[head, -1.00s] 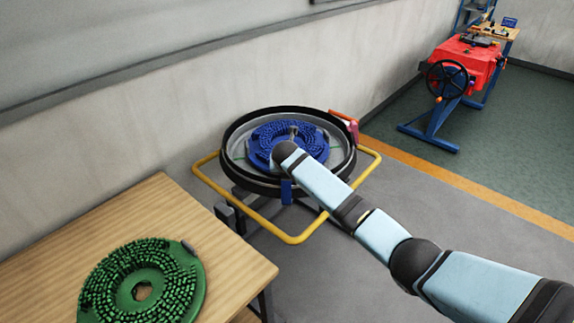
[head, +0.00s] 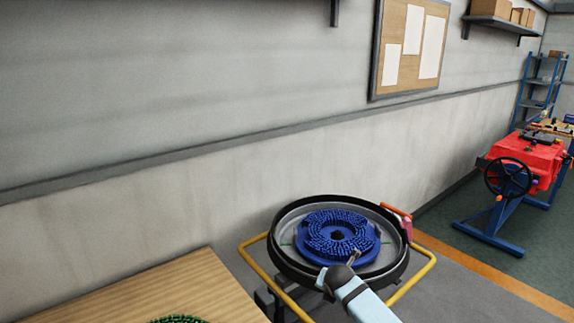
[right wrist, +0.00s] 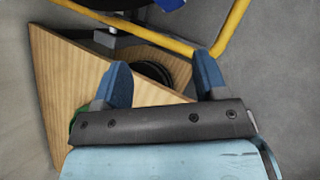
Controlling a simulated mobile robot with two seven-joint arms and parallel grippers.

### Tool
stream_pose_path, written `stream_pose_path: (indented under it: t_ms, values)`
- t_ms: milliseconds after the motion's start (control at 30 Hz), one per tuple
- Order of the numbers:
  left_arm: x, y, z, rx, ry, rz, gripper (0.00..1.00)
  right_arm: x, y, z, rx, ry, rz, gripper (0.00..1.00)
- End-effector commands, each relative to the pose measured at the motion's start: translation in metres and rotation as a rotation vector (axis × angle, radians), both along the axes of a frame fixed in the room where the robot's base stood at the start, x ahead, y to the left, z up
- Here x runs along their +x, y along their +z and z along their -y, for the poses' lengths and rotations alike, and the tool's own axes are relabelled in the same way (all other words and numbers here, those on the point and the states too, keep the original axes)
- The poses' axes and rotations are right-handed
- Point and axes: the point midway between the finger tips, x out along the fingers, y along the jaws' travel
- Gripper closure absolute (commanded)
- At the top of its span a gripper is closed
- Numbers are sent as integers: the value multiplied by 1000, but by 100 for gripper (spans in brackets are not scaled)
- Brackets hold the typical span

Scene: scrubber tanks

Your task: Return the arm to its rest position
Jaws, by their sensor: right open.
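My right arm (head: 366,301) comes in from the bottom of the head view and ends just in front of the round scrubber tank (head: 281,257). In the right wrist view my right gripper (right wrist: 158,78) is open, with its two blue fingers apart and nothing between them. A blue brush disc (head: 316,240) lies flat inside the black-rimmed tank, clear of the arm's end. A green brush disc (head: 178,320) is on the wooden table, mostly cut off by the bottom edge. My left gripper is in neither view.
A yellow tube frame (head: 254,267) surrounds the tank; it crosses the top of the right wrist view (right wrist: 232,30). The wooden table (head: 165,290) stands at lower left. A red machine with a black handwheel (head: 508,178) stands at right. A wall runs behind.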

Motion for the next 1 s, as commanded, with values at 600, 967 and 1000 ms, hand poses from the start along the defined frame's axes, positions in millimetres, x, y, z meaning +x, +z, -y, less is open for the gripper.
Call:
stream_pose_path:
  t_ms: [600, 967, 1000]
  values:
    - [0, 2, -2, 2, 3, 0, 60, -300, -120, 8, 1319, -1125, -41, 34]
    - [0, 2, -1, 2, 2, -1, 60, -414, -92, 43, 1822, -1594, -98, 34]
    - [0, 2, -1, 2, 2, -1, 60, -418, -90, 45, 1843, -1613, -100, 34]
